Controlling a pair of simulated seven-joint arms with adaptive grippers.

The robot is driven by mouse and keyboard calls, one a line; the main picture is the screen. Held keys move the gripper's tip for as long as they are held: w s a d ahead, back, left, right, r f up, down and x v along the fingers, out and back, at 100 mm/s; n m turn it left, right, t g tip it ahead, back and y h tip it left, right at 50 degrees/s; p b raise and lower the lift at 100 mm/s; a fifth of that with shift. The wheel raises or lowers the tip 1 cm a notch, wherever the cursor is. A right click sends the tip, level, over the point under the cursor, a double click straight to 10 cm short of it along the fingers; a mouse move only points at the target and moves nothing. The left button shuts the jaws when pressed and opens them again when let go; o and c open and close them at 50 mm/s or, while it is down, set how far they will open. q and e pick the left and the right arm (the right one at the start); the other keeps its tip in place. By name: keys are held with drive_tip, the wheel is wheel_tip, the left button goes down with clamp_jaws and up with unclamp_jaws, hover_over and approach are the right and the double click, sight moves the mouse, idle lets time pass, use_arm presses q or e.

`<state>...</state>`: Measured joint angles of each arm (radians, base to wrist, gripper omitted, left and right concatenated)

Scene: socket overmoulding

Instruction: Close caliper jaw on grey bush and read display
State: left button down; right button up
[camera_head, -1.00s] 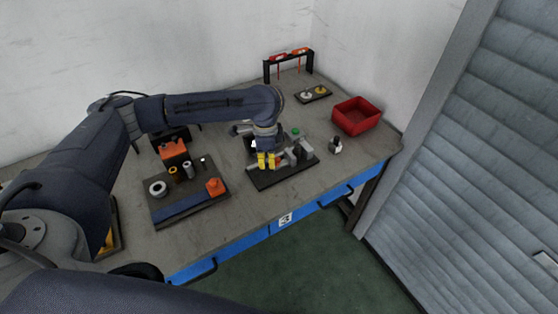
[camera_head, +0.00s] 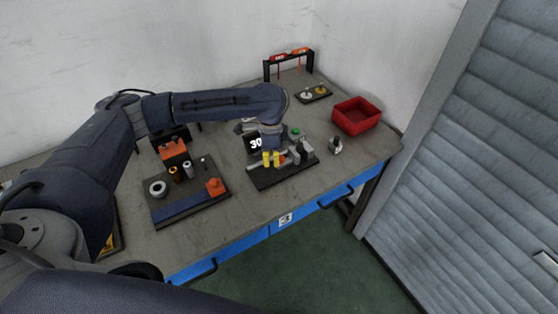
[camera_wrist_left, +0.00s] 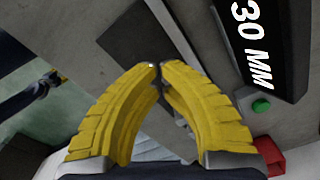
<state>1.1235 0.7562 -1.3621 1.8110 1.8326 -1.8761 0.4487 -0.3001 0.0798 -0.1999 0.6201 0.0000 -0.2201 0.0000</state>
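The caliper fixture stands on a black base plate (camera_head: 262,182) in the middle of the bench. Its display (camera_head: 256,143) shows 30 in the head view; in the left wrist view the display (camera_wrist_left: 252,40) reads 30 MM. My left gripper (camera_head: 271,160) is over the fixture, its yellow fingers pointing down beside the grey jaw parts (camera_head: 295,157). In the left wrist view its fingertips (camera_wrist_left: 159,68) nearly meet, with nothing seen between them. I cannot clearly make out a grey bush between the jaws. A small blue and yellow shape, apparently my right gripper (camera_wrist_left: 52,80), shows far off.
A green button (camera_head: 295,132) is on the fixture. A red bin (camera_head: 356,116) stands at right, a dark rack (camera_head: 289,62) behind.

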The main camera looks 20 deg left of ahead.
sight(283, 157)
use_arm(q)
drive_tip(key=shift+w+d, duration=1.3)
drive_tip(key=shift+w, duration=0.25)
idle(1.6)
drive_tip(key=shift+r, duration=0.1)
drive_tip(key=shift+r, duration=3.9)
drive_tip(key=shift+a, duration=0.1)
